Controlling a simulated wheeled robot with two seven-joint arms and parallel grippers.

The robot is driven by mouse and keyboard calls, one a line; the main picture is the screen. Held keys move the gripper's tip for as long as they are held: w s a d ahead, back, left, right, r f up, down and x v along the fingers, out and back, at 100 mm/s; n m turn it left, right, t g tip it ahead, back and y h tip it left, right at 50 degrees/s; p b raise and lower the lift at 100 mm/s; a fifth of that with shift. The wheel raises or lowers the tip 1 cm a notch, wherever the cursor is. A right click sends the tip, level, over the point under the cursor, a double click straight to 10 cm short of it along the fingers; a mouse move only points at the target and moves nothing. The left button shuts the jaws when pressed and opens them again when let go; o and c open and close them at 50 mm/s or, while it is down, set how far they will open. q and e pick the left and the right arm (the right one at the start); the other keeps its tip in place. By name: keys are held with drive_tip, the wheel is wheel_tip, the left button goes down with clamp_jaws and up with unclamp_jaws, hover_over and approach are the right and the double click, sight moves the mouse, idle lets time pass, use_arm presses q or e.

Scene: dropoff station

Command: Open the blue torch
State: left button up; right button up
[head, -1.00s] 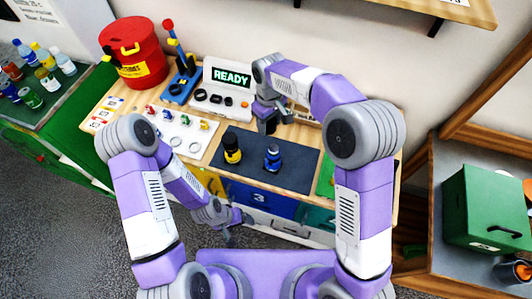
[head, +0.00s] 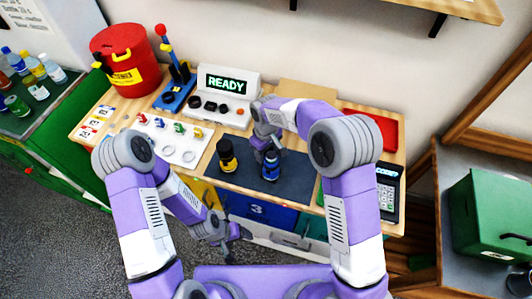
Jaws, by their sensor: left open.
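The blue torch (head: 270,170) stands upright on the dark mat (head: 300,184) at the front of the bench. My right gripper (head: 266,152) points down at the torch's top, touching it or just behind it; its fingers partly hide the top and I cannot tell whether they are closed on it. A yellow and black torch (head: 226,158) stands upright to the left on the same mat. My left gripper (head: 235,243) is open and empty, low in front of the bench's drawers.
A red bin (head: 128,62) and a blue joystick stand (head: 176,90) are at the back left. A console reading READY (head: 226,88) stands behind the mat. A white board with small coloured parts (head: 165,143) lies left. A red tray (head: 375,128) and keypad (head: 387,190) are at right.

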drive_tip(key=shift+f, duration=0.2)
drive_tip(key=shift+f, duration=0.2)
drive_tip(key=o, duration=1.2)
drive_tip(key=shift+c, duration=0.2)
drive_tip(key=shift+r, duration=0.15)
